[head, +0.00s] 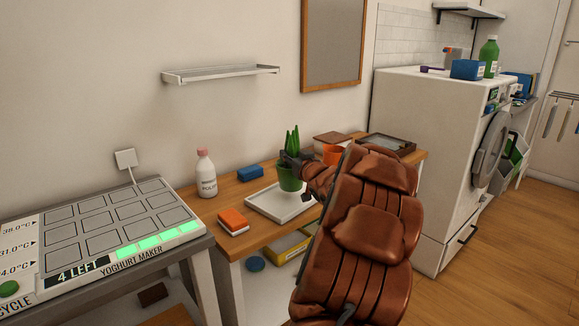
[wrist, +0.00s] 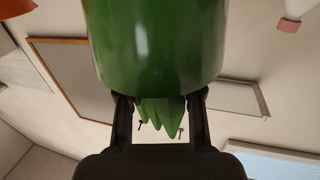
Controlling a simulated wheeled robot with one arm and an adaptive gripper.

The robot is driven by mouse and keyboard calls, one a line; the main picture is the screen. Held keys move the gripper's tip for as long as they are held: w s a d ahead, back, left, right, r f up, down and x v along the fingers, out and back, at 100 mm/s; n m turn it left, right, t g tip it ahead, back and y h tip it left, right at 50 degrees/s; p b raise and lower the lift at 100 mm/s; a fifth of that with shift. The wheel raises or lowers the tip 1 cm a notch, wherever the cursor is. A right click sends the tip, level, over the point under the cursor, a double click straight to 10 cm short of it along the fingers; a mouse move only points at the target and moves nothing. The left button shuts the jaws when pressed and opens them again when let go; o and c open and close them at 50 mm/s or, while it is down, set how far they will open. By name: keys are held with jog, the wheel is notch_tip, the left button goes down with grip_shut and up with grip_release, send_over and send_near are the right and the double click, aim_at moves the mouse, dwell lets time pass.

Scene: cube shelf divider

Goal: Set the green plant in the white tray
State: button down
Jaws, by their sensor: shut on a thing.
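The green plant (head: 291,171) is a spiky plant in a green pot. My gripper (head: 297,163) is shut on it and holds it upright by the upper part of the pot. In the wrist view the green pot (wrist: 155,45) fills the top middle, with the leaves between the two fingers (wrist: 160,115). The white tray (head: 262,203) lies on the wooden table. In the head view the pot overlaps the tray's far right part; it appears to hang above it, but the exact gap cannot be told. My arm hides the tray's right end.
A white bottle (head: 206,176), a blue block (head: 250,172) and an orange sponge-like block (head: 232,220) stand around the tray's left side. An orange pot (head: 334,154) and a dark tray (head: 387,145) are behind my arm. A wall shelf (head: 222,73) hangs above.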

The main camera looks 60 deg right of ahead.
jog(key=shift+w+d, duration=0.1)
jog(key=shift+w, duration=0.25)
jog(key=shift+w+d+f, duration=0.1)
jog(key=shift+w+f, duration=0.15)
notch_tip(320, 180, down, 3)
jog(key=shift+f+b, duration=0.15)
jog(key=shift+b, duration=0.3)
jog(key=c, duration=0.8)
grip_release()
jog(key=shift+o, duration=0.2)
jog(key=shift+s, duration=0.1)
jog(key=v, duration=1.2)
